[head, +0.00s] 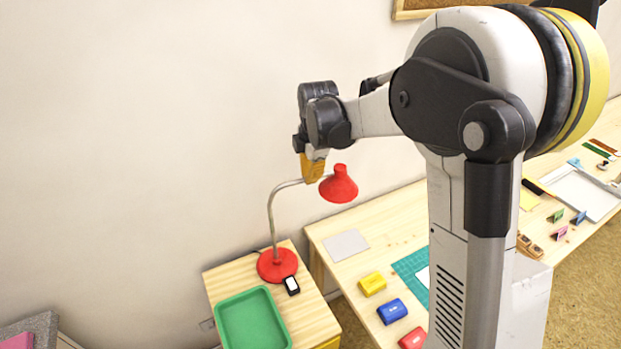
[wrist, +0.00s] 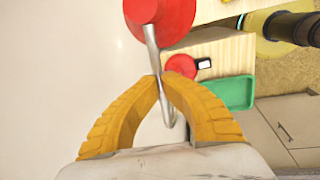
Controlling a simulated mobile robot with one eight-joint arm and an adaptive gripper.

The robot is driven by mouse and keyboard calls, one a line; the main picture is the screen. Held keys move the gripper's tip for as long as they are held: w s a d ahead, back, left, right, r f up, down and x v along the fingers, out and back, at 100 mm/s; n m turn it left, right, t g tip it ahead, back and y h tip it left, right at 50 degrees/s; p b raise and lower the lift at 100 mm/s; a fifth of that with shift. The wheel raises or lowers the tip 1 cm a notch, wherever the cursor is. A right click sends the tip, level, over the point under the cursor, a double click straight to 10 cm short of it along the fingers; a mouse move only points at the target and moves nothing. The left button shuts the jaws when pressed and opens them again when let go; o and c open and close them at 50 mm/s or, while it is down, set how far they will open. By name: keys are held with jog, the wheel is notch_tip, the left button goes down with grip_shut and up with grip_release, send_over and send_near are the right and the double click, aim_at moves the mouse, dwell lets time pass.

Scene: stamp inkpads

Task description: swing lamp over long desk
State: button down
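The red lamp (head: 338,186) has a cone shade, a thin bent metal neck (head: 271,215) and a round red base (head: 270,266) on a small wooden side table (head: 228,279). Its shade is above the gap between the side table and the long desk (head: 400,205), near the desk's left end. My gripper (head: 314,181) is at the top of the neck, just left of the shade. In the wrist view its orange fingers (wrist: 160,76) close together on the neck (wrist: 153,52), below the red shade (wrist: 160,12). The fingers partly hide the neck.
A green tray (head: 222,316) and a small black-and-white item (head: 291,285) share the side table. Yellow (head: 372,284), blue (head: 391,311) and red (head: 413,339) inkpads, a grey sheet (head: 346,245) and a green mat (head: 408,268) lie on the long desk. A wall stands behind.

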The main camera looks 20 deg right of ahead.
jog(key=shift+f, duration=0.1)
jog(key=c, duration=1.5)
grip_release()
jog(key=shift+w+a, duration=0.1)
jog(key=shift+w, duration=0.05)
jog(key=shift+o, duration=0.2)
notch_tip(320, 180, up, 12)
jog(key=s, duration=0.2)
jog(key=shift+s, duration=0.25)
jog(key=shift+d+f, duration=0.1)
jog(key=shift+d, duration=0.1)
jog(key=s+f+m+t+b, duration=0.2)
jog(key=s+f+m+b, duration=0.3)
jog(key=s, duration=0.7)
jog(key=s+f+m+t+b, duration=0.3)
jog(key=s+f+m+b, duration=0.3)
jog(key=s+f+m, duration=0.3)
jog(key=s+m, duration=0.4)
jog(key=m, duration=0.1)
jog(key=shift+s+d, duration=0.25)
jog(key=shift+d, duration=0.15)
